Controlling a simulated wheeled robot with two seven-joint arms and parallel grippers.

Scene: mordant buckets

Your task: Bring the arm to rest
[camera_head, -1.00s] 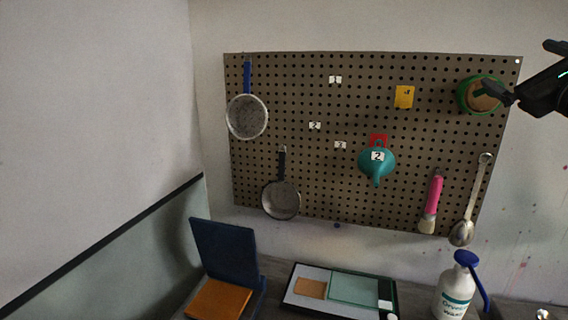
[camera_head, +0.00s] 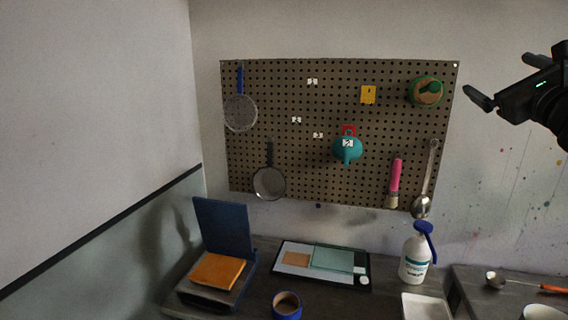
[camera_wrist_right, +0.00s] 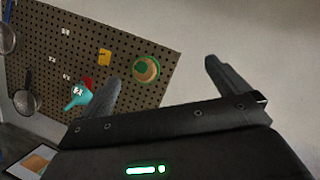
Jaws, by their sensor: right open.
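My right gripper (camera_head: 502,78) is at the upper right of the head view, open and empty, in front of the bare wall just right of the pegboard (camera_head: 340,75). In the right wrist view its two fingers (camera_wrist_right: 168,82) stand wide apart with nothing between them. A round tape roll (camera_head: 426,92), green and tan, hangs at the board's upper right, left of the gripper and apart from it. The roll also shows in the right wrist view (camera_wrist_right: 146,70), just beyond the left finger. My left gripper is not in view.
On the board hang a blue-handled strainer (camera_head: 240,113), a small pan (camera_head: 269,183), a teal funnel (camera_head: 346,152), a pink brush (camera_head: 395,180) and a spoon (camera_head: 425,180). Below, a spray bottle (camera_head: 415,258), a framed tray (camera_head: 365,280) and a blue stand (camera_head: 225,228) occupy the counter.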

